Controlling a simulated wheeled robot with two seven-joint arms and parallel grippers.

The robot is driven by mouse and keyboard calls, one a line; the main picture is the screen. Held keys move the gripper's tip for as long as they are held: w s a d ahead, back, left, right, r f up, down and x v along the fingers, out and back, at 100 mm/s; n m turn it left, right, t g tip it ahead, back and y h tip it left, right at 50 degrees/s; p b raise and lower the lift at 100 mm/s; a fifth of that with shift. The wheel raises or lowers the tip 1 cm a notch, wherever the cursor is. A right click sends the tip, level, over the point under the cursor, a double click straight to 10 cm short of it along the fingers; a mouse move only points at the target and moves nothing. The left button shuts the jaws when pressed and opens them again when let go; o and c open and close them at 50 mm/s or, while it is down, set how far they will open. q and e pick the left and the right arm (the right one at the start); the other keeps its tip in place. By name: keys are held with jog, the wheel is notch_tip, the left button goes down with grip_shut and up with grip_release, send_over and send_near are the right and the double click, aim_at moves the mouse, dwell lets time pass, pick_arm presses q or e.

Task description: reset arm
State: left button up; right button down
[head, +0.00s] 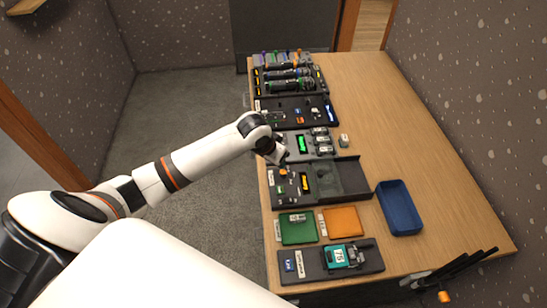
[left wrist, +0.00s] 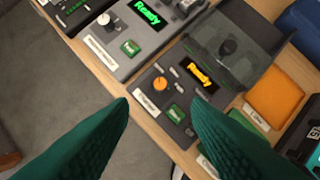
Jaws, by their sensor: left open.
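My left arm reaches in from the left in the head view. Its gripper (head: 280,155) is over the left edge of the table, above the console with the orange knob (head: 283,172). In the left wrist view the green fingers (left wrist: 160,98) are spread wide with nothing between their tips. Beyond them lies that console, with the orange knob (left wrist: 160,84), a yellow "Ready" display (left wrist: 200,74) and a green button (left wrist: 176,114). The fingers look apart from it. My right gripper is in neither view.
A grey console with a green "Ready" display (head: 302,143) adjoins behind. Green (head: 298,230) and orange (head: 341,222) pads, a blue tray (head: 400,208) and a black tray with a teal device (head: 337,257) are nearer. The table's right side (head: 385,110) is mostly clear.

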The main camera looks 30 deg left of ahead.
pick_arm(q)
jog(key=shift+d, duration=0.1)
dwell(0.4)
jog(key=s+d+m, duration=0.1)
jog(key=s+d, duration=0.2)
jog(key=s, duration=0.3)
jog(key=s+d+f+h, duration=0.1)
jog(key=s+d, duration=0.2)
jog(key=s, duration=0.3)
jog(key=s+d+m, duration=0.1)
jog(key=s+d, duration=0.3)
jog(key=s, duration=0.3)
jog(key=s+a+r+n+g+y, duration=0.1)
jog(key=s+a+r+n, duration=0.15)
jog(key=s, duration=0.55)
notch_tip(320, 180, down, 27)
jog(key=m+g+b, duration=0.1)
jog(key=s+a+f+g+b, duration=0.1)
jog(key=s+a+f, duration=0.2)
jog(key=s+f, duration=1.4)
jog(key=shift+s+f+g+y, duration=0.2)
jog(key=shift+f+g+y, duration=0.1)
jog(key=shift+f, duration=0.05)
